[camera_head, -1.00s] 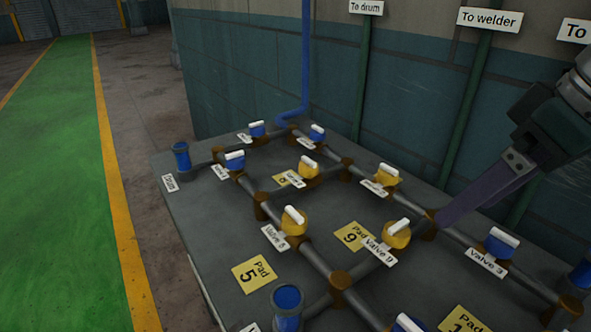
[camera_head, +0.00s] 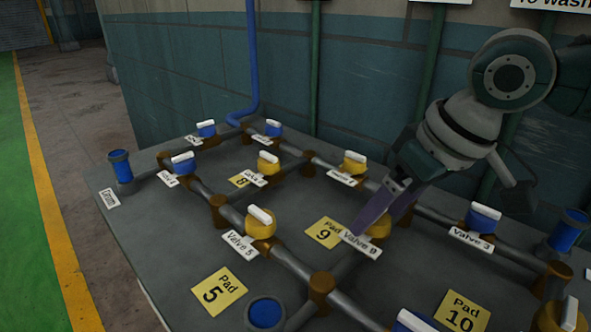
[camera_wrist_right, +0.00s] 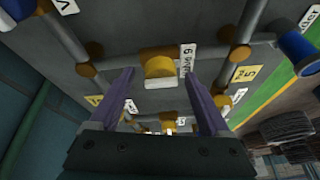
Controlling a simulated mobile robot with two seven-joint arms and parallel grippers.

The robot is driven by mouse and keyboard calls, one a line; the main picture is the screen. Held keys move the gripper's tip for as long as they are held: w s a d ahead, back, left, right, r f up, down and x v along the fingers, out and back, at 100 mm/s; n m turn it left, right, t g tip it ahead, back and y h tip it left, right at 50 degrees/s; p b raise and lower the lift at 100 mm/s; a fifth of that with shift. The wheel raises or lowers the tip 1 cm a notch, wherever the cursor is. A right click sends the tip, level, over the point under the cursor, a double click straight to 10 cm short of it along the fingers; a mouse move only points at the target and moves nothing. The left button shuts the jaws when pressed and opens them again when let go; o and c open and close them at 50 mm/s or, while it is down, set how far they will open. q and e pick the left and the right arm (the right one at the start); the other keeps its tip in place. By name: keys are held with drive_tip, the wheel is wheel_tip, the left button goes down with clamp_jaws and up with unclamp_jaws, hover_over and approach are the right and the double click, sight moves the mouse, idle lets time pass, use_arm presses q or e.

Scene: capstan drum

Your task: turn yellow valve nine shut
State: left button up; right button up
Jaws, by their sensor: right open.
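Yellow valve nine (camera_head: 379,229) is on the pipe grid beside the Pad 9 plate. Its label (camera_head: 361,243) is in front of it. My right gripper (camera_head: 380,228) is open above and at the valve in the head view, and its purple fingers hide the valve's handle there. In the right wrist view, the yellow valve (camera_wrist_right: 159,68) lies between the open fingertips of the right gripper (camera_wrist_right: 159,77), with a gap on each side. I cannot tell how far down the fingers reach around it. My left gripper is not in view.
Yellow Valve 5 (camera_head: 260,224) stands to the left, and blue Valve 3 (camera_head: 482,219) to the right. Other yellow and blue valves sit at the back of the grid. Pipes and brown joints (camera_head: 321,286) surround valve nine. A teal wall (camera_head: 380,60) rises behind.

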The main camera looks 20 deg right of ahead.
clamp_jaws()
idle(0.7)
